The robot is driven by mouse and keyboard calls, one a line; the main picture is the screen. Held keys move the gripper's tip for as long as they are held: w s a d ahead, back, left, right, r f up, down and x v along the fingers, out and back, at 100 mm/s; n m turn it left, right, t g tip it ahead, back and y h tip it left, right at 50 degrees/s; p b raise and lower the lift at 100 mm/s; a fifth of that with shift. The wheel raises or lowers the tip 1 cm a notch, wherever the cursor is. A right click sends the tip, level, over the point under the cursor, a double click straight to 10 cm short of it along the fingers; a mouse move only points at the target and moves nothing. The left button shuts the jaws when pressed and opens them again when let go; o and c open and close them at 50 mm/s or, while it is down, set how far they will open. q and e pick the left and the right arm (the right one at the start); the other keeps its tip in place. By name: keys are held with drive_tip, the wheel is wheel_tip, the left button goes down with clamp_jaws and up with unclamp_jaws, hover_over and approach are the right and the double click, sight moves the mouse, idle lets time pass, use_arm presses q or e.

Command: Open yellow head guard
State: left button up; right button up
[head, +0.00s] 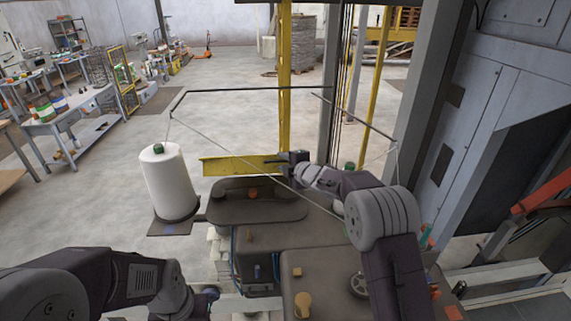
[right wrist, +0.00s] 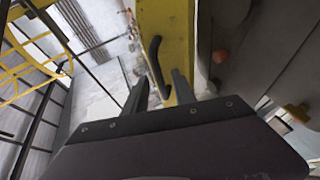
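The yellow head guard (head: 232,166) is a yellow panel above the dark rounded machine head (head: 235,200) in the head view. In the right wrist view the yellow guard (right wrist: 172,35) carries a black curved handle (right wrist: 155,62). My right gripper (head: 285,158) is at the guard's right end. In the right wrist view its two fingers (right wrist: 160,90) stand apart, with the lower end of the handle appearing between them; contact is not clear. My left arm lies at the lower left of the head view, and its gripper (head: 208,294) is mostly hidden, its fingers unclear.
A white thread cone (head: 167,180) stands left of the machine head, with thread running over a dark overhead bar (head: 240,89). A yellow post (head: 285,70) rises behind the guard. A grey cabinet (head: 490,110) stands at right. Open floor lies behind and left.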

drive_tip(key=b+v, duration=0.4)
drive_tip(key=v, duration=0.5)
drive_tip(key=shift+f, duration=0.1)
